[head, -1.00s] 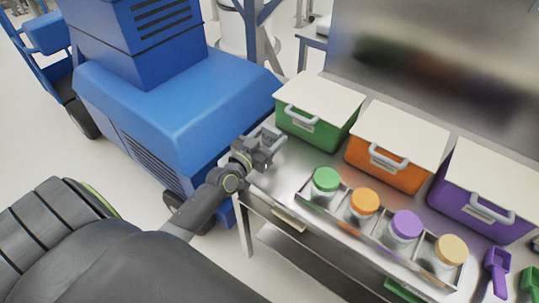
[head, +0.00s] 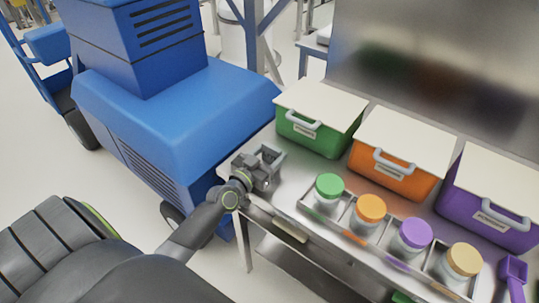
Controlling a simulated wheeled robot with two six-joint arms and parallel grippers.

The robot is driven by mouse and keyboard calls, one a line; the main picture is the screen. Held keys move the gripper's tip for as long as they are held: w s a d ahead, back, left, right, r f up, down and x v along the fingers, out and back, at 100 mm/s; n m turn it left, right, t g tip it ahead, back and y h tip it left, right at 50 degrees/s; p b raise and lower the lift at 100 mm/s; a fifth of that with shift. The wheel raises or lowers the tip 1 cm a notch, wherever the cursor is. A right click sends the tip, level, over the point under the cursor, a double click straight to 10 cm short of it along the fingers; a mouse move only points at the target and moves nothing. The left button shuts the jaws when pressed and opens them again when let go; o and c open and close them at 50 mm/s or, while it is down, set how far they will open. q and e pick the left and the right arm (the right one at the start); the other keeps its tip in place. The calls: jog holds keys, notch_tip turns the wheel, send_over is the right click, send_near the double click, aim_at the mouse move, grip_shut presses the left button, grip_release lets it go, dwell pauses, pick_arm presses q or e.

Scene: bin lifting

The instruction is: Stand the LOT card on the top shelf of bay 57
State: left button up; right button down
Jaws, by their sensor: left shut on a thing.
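My left gripper (head: 272,158) is over the left end of the metal bench, left of the row of jars and in front of the green bin. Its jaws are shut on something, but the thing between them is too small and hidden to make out. I cannot see a LOT card clearly anywhere. No shelf marked as bay 57 shows in this view. My right gripper is not in view.
The bench (head: 292,178) holds a green bin (head: 310,135), an orange bin (head: 385,175) and a purple bin (head: 480,218), all with white lids. Several jars with coloured lids stand in a divided rack (head: 318,213). A purple scoop (head: 514,272) lies right. A blue machine (head: 170,110) stands left.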

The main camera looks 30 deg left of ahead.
pick_arm(q)
jog(key=o, duration=1)
